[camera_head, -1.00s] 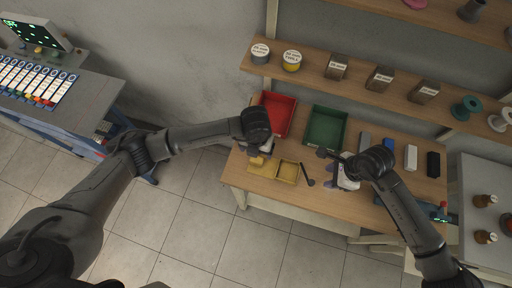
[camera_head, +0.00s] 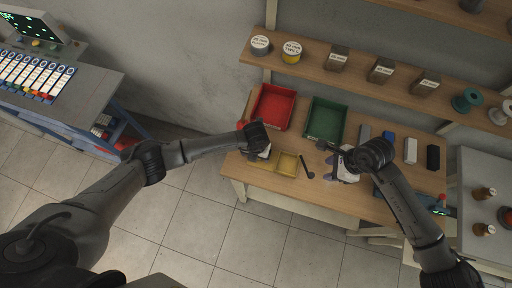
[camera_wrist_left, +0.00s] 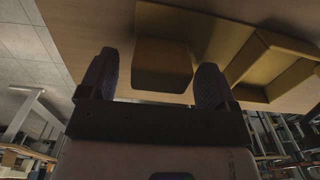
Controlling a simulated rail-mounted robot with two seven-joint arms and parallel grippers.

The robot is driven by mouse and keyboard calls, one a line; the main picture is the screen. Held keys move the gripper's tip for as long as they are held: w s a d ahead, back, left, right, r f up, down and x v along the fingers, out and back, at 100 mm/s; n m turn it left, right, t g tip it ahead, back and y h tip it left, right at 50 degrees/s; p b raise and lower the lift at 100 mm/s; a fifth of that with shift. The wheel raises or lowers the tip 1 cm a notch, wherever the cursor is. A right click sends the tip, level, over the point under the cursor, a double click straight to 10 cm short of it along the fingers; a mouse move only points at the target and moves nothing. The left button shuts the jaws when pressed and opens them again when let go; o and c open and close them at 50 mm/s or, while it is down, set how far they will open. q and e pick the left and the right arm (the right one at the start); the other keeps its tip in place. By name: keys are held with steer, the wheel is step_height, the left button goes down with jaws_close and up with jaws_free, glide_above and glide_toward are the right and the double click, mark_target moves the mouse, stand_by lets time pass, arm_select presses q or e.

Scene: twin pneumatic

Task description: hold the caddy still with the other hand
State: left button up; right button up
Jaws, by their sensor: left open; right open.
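The yellow caddy (camera_head: 288,164) lies near the table's front edge, with compartments side by side. My left gripper (camera_head: 261,157) is over its left compartment, partly hiding it. In the left wrist view, the open fingers of my left gripper (camera_wrist_left: 158,82) stand either side of a yellow block (camera_wrist_left: 162,65), with no clear contact. The caddy's other compartment shows at the right there (camera_wrist_left: 272,68). My right gripper (camera_head: 334,180) is open and seems empty, right of the caddy and apart from it; its fingertips are only partly visible.
A black spoon-like tool (camera_head: 306,167) lies between the caddy and my right gripper. Red (camera_head: 274,106) and green (camera_head: 325,121) bins stand behind. Grey, blue, white and black blocks line the table's right side. A shelf (camera_head: 350,81) runs above.

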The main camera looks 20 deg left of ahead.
arm_select(q)
steer(key=shift+f, duration=0.3)
steer(key=shift+c, duration=0.5)
